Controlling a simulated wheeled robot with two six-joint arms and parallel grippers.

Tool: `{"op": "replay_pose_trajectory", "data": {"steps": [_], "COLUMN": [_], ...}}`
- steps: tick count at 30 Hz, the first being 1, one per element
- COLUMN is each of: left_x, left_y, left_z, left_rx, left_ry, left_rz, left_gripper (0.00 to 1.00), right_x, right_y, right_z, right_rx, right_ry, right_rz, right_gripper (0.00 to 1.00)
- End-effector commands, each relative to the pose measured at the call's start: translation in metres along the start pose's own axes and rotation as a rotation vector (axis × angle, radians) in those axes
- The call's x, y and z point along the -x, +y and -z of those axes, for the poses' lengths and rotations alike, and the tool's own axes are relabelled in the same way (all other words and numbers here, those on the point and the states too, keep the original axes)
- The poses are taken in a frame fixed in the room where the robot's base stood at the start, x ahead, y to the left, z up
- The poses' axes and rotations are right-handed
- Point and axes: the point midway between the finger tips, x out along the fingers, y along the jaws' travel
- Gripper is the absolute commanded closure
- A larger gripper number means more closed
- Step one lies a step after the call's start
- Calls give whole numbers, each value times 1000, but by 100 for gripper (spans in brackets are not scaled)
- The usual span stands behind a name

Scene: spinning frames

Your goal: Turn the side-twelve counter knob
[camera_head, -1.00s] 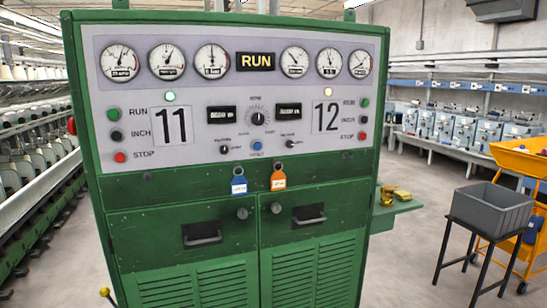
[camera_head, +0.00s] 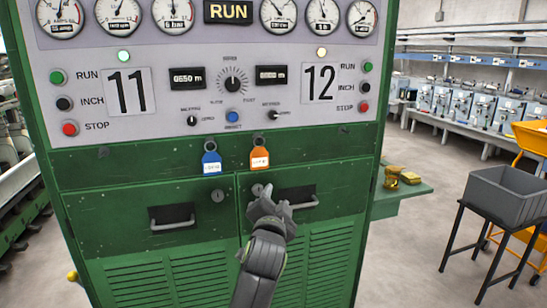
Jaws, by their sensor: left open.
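The green control cabinet (camera_head: 150,171) has a pale panel with sides 11 and 12. The small black knob (camera_head: 273,115) on the side-twelve half, below the right counter display (camera_head: 271,75), is the likely side-twelve counter knob; its label is too small to read. A matching knob (camera_head: 192,120) sits on the side-eleven half. My left gripper (camera_head: 270,196) is open and empty, in front of the cabinet doors, below the panel and the orange tag. It partly covers the right door's lock and handle. My right gripper is out of view.
A large dial (camera_head: 233,84) and a blue button (camera_head: 233,117) lie between the knobs. Blue (camera_head: 211,161) and orange (camera_head: 260,157) tags hang below the panel. A green side shelf (camera_head: 408,190) and a grey bin (camera_head: 503,196) stand to the right.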

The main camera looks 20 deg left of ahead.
Motion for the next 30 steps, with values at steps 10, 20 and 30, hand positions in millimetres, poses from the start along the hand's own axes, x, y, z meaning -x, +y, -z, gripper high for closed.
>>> {"op": "replay_pose_trajectory", "data": {"steps": [10, 20, 30], "left_x": [37, -9, -64], "left_y": [-101, -113, -124], "left_z": [79, 85, 91], "left_rx": [-5, -9, -7], "left_ry": [103, 103, 103], "left_rz": [210, 212, 211], "left_gripper": [55, 55, 55], "right_x": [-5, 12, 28], "right_y": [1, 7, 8], "right_z": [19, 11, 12], "right_rx": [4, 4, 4], "right_ry": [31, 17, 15], "right_rz": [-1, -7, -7], "right_gripper": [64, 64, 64]}}
